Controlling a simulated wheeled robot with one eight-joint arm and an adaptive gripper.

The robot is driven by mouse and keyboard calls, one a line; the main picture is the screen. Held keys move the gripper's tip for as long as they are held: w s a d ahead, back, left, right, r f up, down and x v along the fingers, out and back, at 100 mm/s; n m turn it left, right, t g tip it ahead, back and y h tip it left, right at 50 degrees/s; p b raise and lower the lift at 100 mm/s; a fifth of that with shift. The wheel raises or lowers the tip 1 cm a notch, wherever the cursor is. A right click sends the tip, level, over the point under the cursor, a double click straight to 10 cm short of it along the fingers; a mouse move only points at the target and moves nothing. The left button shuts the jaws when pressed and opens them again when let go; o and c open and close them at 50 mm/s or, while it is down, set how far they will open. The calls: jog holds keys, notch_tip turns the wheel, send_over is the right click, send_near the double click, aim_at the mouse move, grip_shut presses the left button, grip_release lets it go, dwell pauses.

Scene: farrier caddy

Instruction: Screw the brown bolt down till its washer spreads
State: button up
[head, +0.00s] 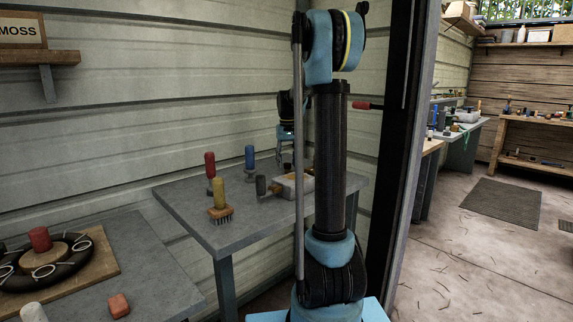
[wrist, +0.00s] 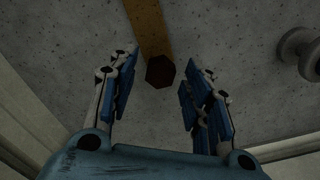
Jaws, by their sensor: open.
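The brown bolt (wrist: 160,72) shows a dark hexagonal head in the wrist view, at one end of a tan strip over a speckled grey surface. Its washer and shank are hidden or too dark to tell. My gripper (wrist: 167,63) is open, with its blue-padded fingers to the left and right of the bolt head and a visible gap on both sides. Nothing is held. In the head view my gripper (head: 286,132) is small, above the grey table near the wall; the bolt cannot be made out there.
On the grey table (head: 240,238) stand a red-handled tool (head: 210,165), a blue-handled tool (head: 250,158), a brush (head: 218,195) and a pale block (head: 288,186). A grey knob-like thing (wrist: 300,48) lies right in the wrist view. The wall is close behind.

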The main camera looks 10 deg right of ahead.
jog(key=shift+f, duration=0.2)
jog(key=c, duration=1.1)
jog(key=shift+o, duration=0.2)
jog(key=shift+m, duration=0.3)
jog(key=m, duration=0.4)
jog(key=o, duration=1.1)
jog(key=shift+c, duration=0.2)
